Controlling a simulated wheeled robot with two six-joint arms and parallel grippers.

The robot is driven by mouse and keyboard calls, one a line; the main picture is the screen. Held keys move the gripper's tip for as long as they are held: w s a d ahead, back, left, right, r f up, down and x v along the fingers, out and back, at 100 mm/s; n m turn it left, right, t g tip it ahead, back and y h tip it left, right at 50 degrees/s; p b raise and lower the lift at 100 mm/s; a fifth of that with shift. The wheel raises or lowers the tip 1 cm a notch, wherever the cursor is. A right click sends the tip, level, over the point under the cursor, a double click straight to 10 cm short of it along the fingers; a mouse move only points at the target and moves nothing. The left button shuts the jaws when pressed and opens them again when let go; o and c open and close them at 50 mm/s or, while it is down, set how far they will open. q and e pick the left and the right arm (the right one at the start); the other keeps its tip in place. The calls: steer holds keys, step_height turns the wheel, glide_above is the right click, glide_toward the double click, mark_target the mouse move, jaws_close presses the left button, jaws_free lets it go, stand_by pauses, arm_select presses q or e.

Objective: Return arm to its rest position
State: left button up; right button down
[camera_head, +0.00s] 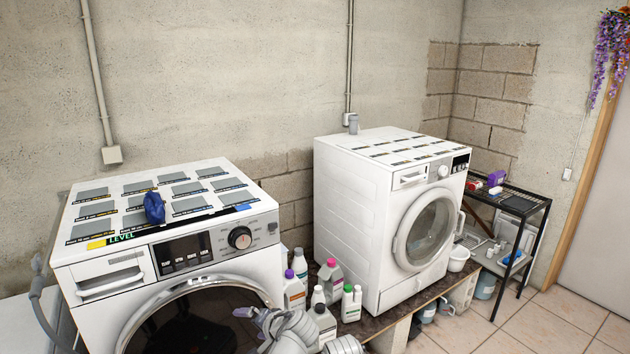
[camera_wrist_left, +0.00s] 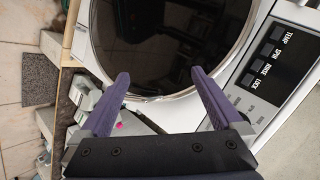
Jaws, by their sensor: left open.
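My left gripper (camera_head: 248,314) is low in the head view, in front of the near washing machine (camera_head: 72,283) by its round door. Its arm shows at the bottom edge. In the left wrist view the left gripper (camera_wrist_left: 158,76) has its two purple fingers spread wide, with nothing between them. The dark door glass (camera_wrist_left: 165,45) and control panel (camera_wrist_left: 268,70) lie beyond the fingers. A dark blue lump (camera_head: 154,208) stands on the near machine's top, among grey labelled squares, well away from the gripper. My right gripper is in neither view.
Several bottles (camera_head: 294,290) stand on a low ledge right of the gripper, close to the arm. A second white machine (camera_head: 345,210) stands further right. A black rack (camera_head: 540,225) is at the far right. Open air lies above the near machine.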

arm_select(q)
steer(key=s+d+f+g+h, duration=0.3)
steer(key=s+d, duration=0.3)
steer(key=s, duration=0.3)
steer(key=s+d+f+g+h, duration=0.3)
steer(key=s+d+f+g, duration=0.2)
steer(key=s, duration=0.4)
steer(key=shift+s+d+f+h, duration=0.35)
steer(key=shift+f+h, duration=0.05)
steer(key=shift+f, duration=0.15)
